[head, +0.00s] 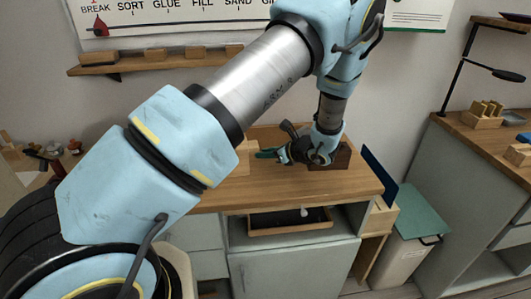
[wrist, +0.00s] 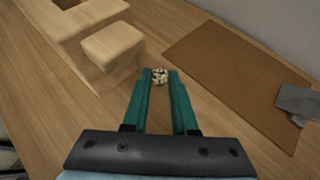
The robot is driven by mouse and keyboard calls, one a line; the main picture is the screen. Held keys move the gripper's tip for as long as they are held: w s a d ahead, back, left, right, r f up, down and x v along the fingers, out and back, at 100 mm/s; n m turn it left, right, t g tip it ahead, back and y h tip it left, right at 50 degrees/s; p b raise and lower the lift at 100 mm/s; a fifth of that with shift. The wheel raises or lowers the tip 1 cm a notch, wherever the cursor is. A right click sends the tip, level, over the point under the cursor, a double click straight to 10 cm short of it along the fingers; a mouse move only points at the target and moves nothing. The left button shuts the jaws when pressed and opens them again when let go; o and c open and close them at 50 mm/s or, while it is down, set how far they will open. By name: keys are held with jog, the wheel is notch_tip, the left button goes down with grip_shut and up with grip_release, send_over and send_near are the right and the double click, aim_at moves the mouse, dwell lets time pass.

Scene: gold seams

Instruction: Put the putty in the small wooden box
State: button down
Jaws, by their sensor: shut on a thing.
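My gripper (wrist: 160,80) has green fingers, shut on a small cream, dark-specked lump, which looks like the putty (wrist: 160,76), at their tips. In the head view my gripper (head: 266,154) is low over the wooden bench top, and the lump is too small to make out. A pale wooden box-like piece with stepped blocks (wrist: 112,45) stands just ahead and left of the fingertips in the wrist view. It also shows left of my gripper in the head view (head: 245,157). I cannot tell whether it is open on top.
A flat brown mat (wrist: 225,75) lies right of the fingers, with a dark grey tool-like thing (wrist: 298,103) at its far right. The bench top (head: 270,187) is clear in front. A wooden tray (head: 290,229) sits in the shelf below. A wall shelf (head: 160,61) is behind.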

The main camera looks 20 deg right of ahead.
jog(key=shift+f, duration=0.7)
jog(key=shift+f, duration=0.15)
jog(key=c, duration=0.7)
grip_release()
